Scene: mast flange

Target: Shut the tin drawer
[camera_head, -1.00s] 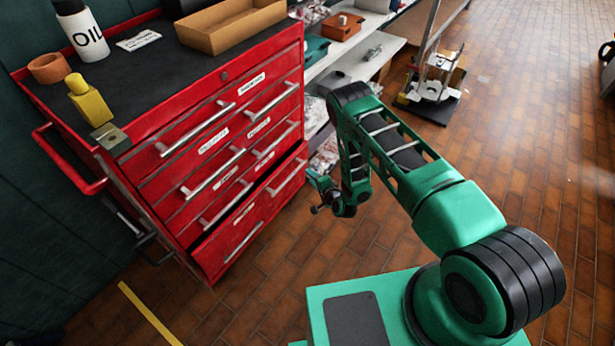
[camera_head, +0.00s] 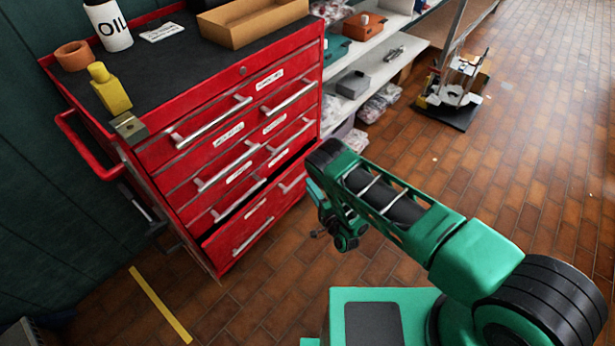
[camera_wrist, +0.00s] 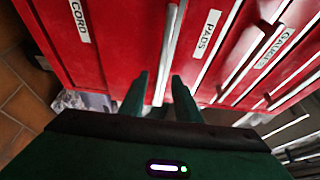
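The red tool cabinet (camera_head: 160,158) stands at the left in the head view. Its bottom drawer (camera_head: 262,222) juts out past the fronts above, with a dark gap over it. I cannot read a tin label on any drawer. The wrist view shows red drawer fronts labelled CORD (camera_wrist: 80,20), PADS (camera_wrist: 207,34) and GAUGES (camera_wrist: 275,48), with a long bar handle (camera_wrist: 170,50) ahead of my fingers. My gripper (camera_wrist: 160,88) is open, its two green fingers apart with nothing held. In the head view it hangs low, right of the bottom drawer, partly hidden by my arm.
An oil bottle (camera_head: 108,26), a yellow bottle (camera_head: 110,92) and an open box (camera_head: 250,20) stand on the cabinet. Shelves (camera_head: 375,70) with goods stand to its right. The brick floor (camera_head: 530,180) is clear at the right.

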